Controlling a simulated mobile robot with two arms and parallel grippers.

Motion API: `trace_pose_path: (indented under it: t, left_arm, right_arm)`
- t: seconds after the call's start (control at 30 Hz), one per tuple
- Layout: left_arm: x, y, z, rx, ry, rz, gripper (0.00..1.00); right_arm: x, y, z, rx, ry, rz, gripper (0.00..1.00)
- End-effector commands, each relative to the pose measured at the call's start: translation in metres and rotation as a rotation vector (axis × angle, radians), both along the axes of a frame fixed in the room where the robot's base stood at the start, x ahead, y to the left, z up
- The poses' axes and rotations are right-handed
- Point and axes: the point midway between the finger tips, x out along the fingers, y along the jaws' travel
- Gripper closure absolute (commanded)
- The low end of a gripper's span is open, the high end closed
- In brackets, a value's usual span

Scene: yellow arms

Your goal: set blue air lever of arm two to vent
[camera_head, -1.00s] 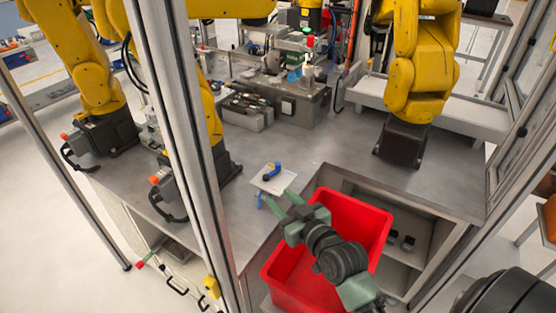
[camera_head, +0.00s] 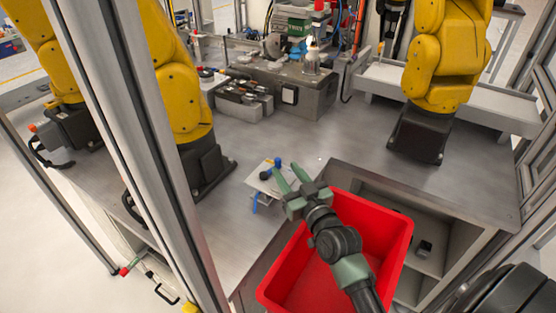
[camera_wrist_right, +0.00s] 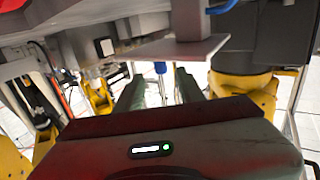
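A small white plate (camera_head: 262,184) sticks out at the front edge of the grey table. A blue lever handle (camera_head: 267,174) lies on top of it, and a second blue lever (camera_head: 255,203) hangs below its edge. I cannot tell which lever belongs to arm two. My right gripper (camera_head: 284,168) is open, its green fingers beside the plate on its right. In the right wrist view, a blue lever (camera_wrist_right: 160,68) shows in the gap between the open fingers (camera_wrist_right: 160,82), apparently beyond them. The plate's underside (camera_wrist_right: 172,48) is above. My left gripper is out of view.
A red bin (camera_head: 398,245) stands under my right arm. Yellow robot arms (camera_head: 185,100) (camera_head: 440,60) stand on the table (camera_head: 330,135), left and right. A metal frame post (camera_head: 140,120) crosses the left side. The table's middle is clear.

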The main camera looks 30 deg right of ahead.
Motion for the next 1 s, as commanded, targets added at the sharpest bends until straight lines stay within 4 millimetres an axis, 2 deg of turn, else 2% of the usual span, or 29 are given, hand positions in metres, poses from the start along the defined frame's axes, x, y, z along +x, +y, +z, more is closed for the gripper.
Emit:
trace_pose_path:
  t: [0.1, 0.33, 0.5, 0.7, 0.73, 0.87, 1.0]
  left_arm:
    - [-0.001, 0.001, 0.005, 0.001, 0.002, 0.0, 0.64]
    - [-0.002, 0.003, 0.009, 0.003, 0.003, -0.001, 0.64]
    - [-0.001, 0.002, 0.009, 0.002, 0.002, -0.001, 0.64]
    - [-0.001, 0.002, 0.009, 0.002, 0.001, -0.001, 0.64]
    - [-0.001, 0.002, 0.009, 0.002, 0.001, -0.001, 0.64]
    - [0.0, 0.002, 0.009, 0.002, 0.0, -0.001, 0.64]
    - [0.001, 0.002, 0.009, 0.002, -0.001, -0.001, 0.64]
  right_arm:
    - [0.022, -0.001, 0.003, 0.003, -0.002, 0.001, 0.62]
    - [0.052, -0.002, 0.001, 0.001, 0.001, 0.001, 0.62]
    - [0.06, -0.002, 0.001, 0.001, 0.001, 0.001, 0.62]
    - [0.06, -0.002, 0.0, 0.0, 0.001, 0.001, 0.62]
    - [0.06, -0.002, 0.0, 0.0, 0.001, 0.001, 0.65]
    - [0.06, -0.002, 0.0, 0.0, 0.001, 0.001, 1.0]
    - [0.06, -0.003, 0.0, 0.0, 0.001, 0.001, 1.0]
